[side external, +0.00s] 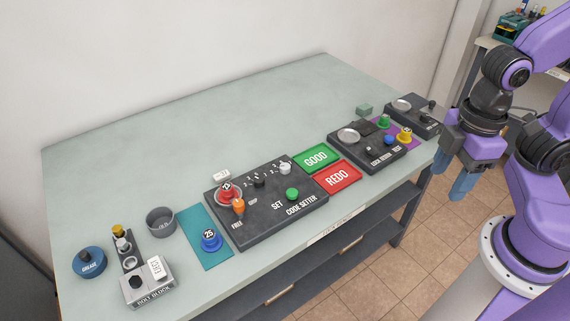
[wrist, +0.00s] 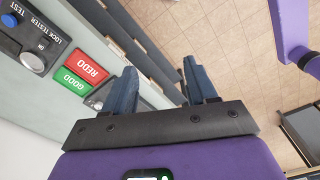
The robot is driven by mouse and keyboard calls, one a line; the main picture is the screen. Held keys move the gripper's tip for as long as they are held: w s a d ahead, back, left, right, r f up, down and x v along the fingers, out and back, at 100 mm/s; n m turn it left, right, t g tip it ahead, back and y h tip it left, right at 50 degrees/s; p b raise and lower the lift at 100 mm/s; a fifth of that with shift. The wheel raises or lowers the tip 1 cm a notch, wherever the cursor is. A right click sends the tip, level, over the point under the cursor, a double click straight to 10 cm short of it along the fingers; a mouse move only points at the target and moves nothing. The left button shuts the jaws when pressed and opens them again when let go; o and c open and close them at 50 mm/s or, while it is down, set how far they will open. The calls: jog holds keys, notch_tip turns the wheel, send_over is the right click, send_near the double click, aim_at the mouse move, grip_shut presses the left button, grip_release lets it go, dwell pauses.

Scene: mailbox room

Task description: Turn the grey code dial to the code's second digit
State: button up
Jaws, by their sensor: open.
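The code setter (side external: 262,217) is a dark box on the table, with a green button (side external: 292,194) labelled SET. A pale grey dial (side external: 285,168) sits near its back right corner, beside a black dial (side external: 259,183). Small numbers ring both dials, too small to read the pointer settings. A small white tag (side external: 222,174) lies behind the box; I cannot read it. My gripper (side external: 453,173) is open and empty off the table's right front edge, well away from the dials. In the wrist view my gripper (wrist: 160,68) shows nothing between its fingers.
Green GOOD (side external: 317,158) and red REDO (side external: 337,177) pads lie right of the code setter. The lock tester (side external: 368,147) stands further right. A red-topped lock (side external: 228,192) stands on the code setter's left. A blue 25 lock (side external: 211,240) stands on a teal mat.

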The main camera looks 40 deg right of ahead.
jog(key=w+a+r, duration=0.1)
jog(key=w+a, duration=0.5)
jog(key=w, duration=0.4)
jog(key=n, duration=0.1)
send_over(285, 166)
notch_tip(285, 166, down, 5)
notch_tip(285, 166, down, 17)
jog(key=c, duration=1.1)
